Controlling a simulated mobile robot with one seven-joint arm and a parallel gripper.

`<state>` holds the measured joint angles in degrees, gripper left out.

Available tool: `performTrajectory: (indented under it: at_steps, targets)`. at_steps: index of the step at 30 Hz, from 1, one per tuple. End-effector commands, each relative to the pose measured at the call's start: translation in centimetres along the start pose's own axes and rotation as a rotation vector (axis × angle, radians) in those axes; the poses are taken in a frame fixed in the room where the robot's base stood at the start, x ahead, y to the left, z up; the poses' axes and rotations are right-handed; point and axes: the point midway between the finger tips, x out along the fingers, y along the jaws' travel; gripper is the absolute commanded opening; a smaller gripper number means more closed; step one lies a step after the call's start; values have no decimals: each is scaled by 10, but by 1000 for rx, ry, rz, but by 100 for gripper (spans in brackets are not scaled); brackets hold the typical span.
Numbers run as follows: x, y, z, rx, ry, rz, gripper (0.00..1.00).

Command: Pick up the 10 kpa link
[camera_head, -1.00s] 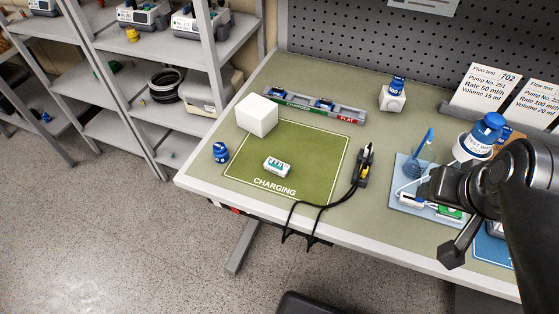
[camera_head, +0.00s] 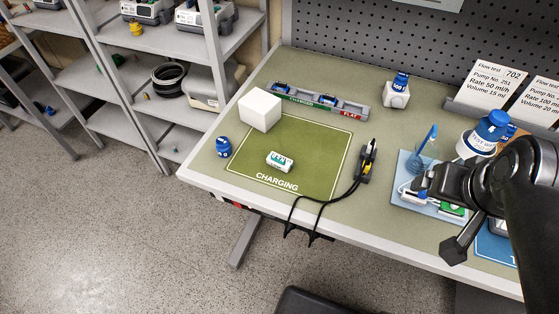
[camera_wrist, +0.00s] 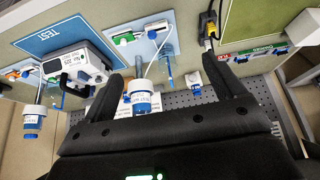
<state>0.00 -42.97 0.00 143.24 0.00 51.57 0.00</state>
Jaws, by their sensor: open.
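I cannot tell which piece is the 10 kPa link, as no such label is readable. In the head view my arm covers part of the mat, and the fingertips are unclear.
A blue-capped bottle (camera_head: 490,130) stands behind the mat. A pump (camera_wrist: 75,66) is near the TEST mat (camera_wrist: 52,35). The green CHARGING mat (camera_head: 318,150) holds a small white device (camera_head: 280,161). A white cube (camera_head: 260,109) and a grey rail (camera_head: 350,108) are behind it.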

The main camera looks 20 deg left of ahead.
Motion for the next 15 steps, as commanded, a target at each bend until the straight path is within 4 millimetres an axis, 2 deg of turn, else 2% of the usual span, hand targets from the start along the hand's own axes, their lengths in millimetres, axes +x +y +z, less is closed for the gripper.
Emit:
performTrajectory:
  at_steps: [8,11,15]
  targets:
    - [1,-3,-3,1,-6,-5,87]
    - [4,-12,-13,8,-30,-19,87]
    - [13,-39,-36,27,-93,-48,87]
